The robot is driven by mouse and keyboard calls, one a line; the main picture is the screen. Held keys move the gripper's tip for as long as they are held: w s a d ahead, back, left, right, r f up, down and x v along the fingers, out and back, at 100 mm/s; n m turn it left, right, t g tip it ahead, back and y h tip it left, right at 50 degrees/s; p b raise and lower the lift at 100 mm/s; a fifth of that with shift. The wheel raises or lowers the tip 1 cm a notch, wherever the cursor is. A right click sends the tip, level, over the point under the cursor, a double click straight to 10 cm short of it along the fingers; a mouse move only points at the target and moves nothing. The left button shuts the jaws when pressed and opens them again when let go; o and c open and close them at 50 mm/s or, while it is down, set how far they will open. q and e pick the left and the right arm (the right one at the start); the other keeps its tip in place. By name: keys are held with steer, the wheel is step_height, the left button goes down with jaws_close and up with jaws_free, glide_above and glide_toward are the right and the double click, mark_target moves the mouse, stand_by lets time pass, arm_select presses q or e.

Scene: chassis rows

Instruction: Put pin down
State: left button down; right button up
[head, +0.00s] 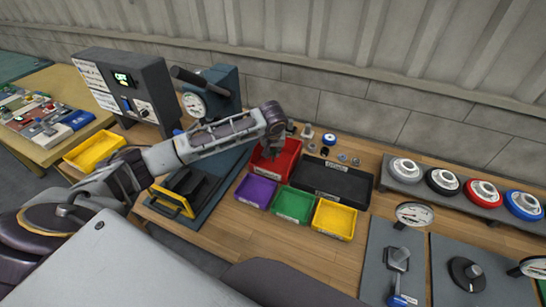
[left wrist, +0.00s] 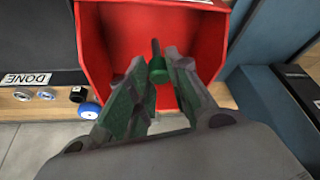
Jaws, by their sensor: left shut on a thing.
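The red bin (left wrist: 95,62) looks empty around the pin. In the head view, my left gripper (head: 272,152) is over the red bin (head: 290,165) and hides part of it. The pin does not show clearly there. My right gripper is not in view.
A black tray (head: 366,203) labelled DONE adjoins the red bin. Purple (head: 257,190), green (head: 293,204) and yellow (head: 335,219) bins stand in front. Several small parts (head: 342,157) lie behind the black tray. A blue press (head: 213,95) stands left. Gauges and coloured discs are at right.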

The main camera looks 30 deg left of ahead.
mark_target(273, 155)
arm_select(q)
steer(key=shift+f, duration=0.25)
steer(key=shift+f, duration=1.75)
steer(key=shift+f, duration=0.1)
steer(key=c, duration=1.3)
jaws_free()
steer(key=v, duration=1.2)
